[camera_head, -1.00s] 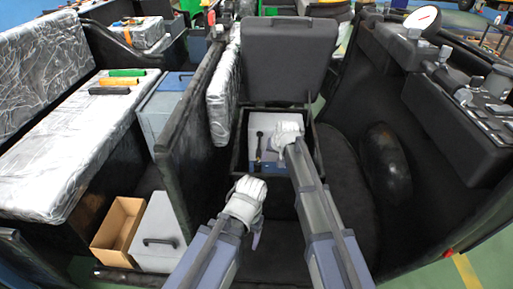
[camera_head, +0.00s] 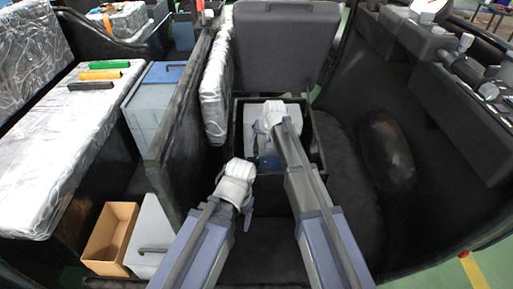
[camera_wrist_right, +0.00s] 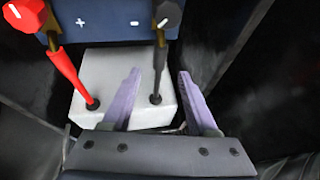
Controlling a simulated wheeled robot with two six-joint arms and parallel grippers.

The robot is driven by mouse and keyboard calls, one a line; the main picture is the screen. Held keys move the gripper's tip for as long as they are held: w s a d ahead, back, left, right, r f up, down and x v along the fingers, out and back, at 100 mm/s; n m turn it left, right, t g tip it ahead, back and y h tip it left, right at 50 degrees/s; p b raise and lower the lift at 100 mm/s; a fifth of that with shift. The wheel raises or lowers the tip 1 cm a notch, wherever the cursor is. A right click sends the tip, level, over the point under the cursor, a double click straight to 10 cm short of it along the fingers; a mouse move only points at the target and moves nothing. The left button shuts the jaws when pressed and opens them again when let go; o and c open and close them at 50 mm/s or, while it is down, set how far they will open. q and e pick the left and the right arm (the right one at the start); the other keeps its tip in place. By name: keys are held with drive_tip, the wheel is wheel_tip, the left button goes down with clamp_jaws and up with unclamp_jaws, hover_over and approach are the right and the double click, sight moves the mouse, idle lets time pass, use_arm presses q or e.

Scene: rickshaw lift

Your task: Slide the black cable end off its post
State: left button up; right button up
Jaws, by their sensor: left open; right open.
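In the right wrist view, the black cable end (camera_wrist_right: 167,14) sits on a post beside the "-" mark of a blue panel (camera_wrist_right: 105,22). Its black cable (camera_wrist_right: 159,73) runs down to a white block (camera_wrist_right: 120,62). The red cable end (camera_wrist_right: 24,14) is at the "+" side, with a red cable (camera_wrist_right: 64,62). My right gripper (camera_wrist_right: 159,74) is open, its purple fingers on either side of the black cable, below the cable end; contact is unclear. In the head view my right gripper (camera_head: 271,113) is over the open compartment. My left gripper (camera_head: 237,178) is open and empty, lower and nearer.
The compartment's raised lid (camera_head: 285,45) stands behind it. A dark partition wall (camera_head: 185,120) is on the left, with a cardboard box (camera_head: 110,238) beyond it. A black rounded seat or bump (camera_head: 386,150) and a control console (camera_head: 455,95) are on the right.

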sight(256, 148)
drive_tip(key=b+x, duration=0.6)
drive_tip(key=x, duration=0.1)
drive_tip(key=shift+f, duration=0.2)
drive_tip(key=shift+r, duration=0.1)
clamp_jaws()
idle(1.2)
